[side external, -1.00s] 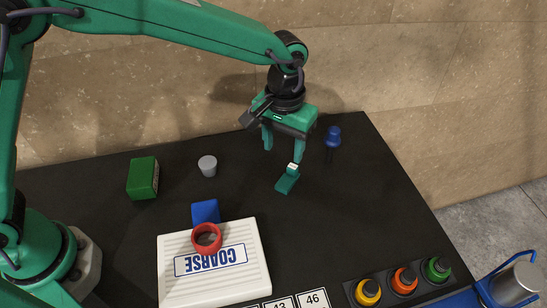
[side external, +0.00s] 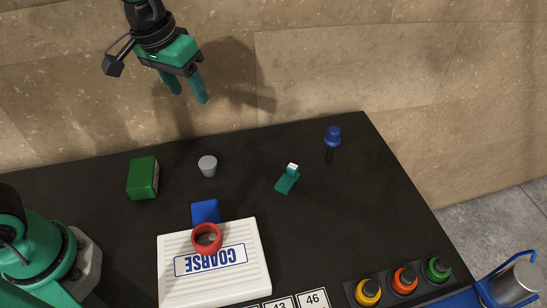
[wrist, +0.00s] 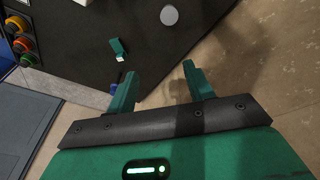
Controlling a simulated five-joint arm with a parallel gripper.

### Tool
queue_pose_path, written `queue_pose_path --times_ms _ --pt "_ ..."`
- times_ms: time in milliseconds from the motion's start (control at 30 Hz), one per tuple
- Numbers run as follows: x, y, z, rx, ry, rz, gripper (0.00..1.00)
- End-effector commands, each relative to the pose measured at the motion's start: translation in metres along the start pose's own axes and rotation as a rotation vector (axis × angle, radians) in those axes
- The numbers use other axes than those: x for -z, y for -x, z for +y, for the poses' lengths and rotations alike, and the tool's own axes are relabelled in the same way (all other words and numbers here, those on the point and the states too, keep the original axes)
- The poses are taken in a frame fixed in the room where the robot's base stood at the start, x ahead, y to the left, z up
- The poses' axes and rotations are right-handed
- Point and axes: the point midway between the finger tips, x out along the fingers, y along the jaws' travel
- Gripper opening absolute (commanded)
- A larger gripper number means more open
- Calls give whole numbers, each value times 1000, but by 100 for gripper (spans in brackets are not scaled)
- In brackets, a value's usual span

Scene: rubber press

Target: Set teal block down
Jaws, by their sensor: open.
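The teal block (side external: 286,184) lies on the black table (side external: 330,215), right of centre, with a small white piece at its far end. It also shows in the wrist view (wrist: 118,45), apart from the fingers. My gripper (side external: 188,99) is open and empty, raised well above the back of the table and to the left of the block. In the wrist view both fingers (wrist: 160,80) stand apart with nothing between them.
A grey cup (side external: 207,165), a green box (side external: 143,178) and a blue-headed tool (side external: 333,137) stand around the block. A white COARSE case (side external: 245,282) with a red ring (side external: 207,238) and a blue block (side external: 205,211) is in front. Coloured buttons (side external: 404,280) line the front right.

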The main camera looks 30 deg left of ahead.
Motion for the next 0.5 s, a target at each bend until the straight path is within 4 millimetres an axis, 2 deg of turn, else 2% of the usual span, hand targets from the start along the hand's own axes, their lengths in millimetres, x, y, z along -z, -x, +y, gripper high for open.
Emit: queue_pose_path --times_ms 33,200,500 --pt "-7 8 -11 -1 4 22 52" --pt "-32 26 -40 4 1 79 52" --pt "-82 42 -82 30 -6 181 52"
